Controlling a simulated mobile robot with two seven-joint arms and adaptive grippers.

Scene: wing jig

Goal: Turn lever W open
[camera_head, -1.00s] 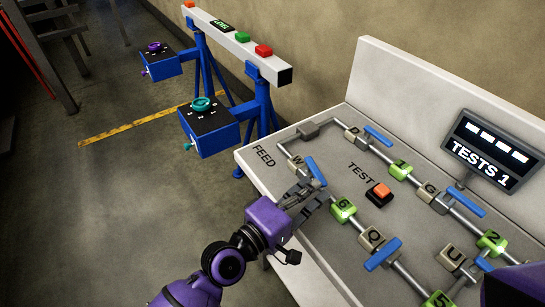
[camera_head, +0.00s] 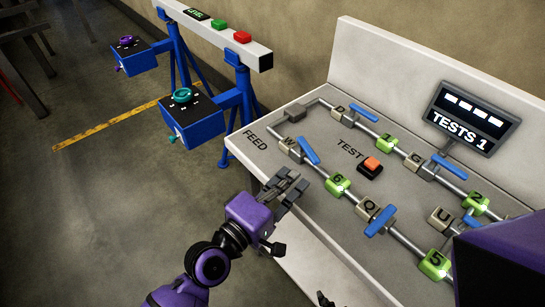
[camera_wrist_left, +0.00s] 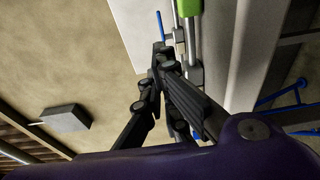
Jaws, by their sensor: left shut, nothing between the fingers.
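Lever W is a pale block marked W (camera_head: 290,145) on the pipe at the left of the panel. My left gripper (camera_head: 298,180) is over the panel's front edge, just below the handle's near end, with a visible gap. Its dark fingers are shut and empty. In the left wrist view the fingers (camera_wrist_left: 162,65) show close together, with a thin blue handle (camera_wrist_left: 160,25) beyond; which lever it belongs to I cannot tell. My right gripper is not clearly seen.
Green block 6 (camera_head: 338,185) and lever Q's handle (camera_head: 382,222) lie to the right along the same pipe. The orange TEST button (camera_head: 371,164) is mid-panel. The TESTS 1 display (camera_head: 469,116) stands behind. My purple right arm fills the lower right corner.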

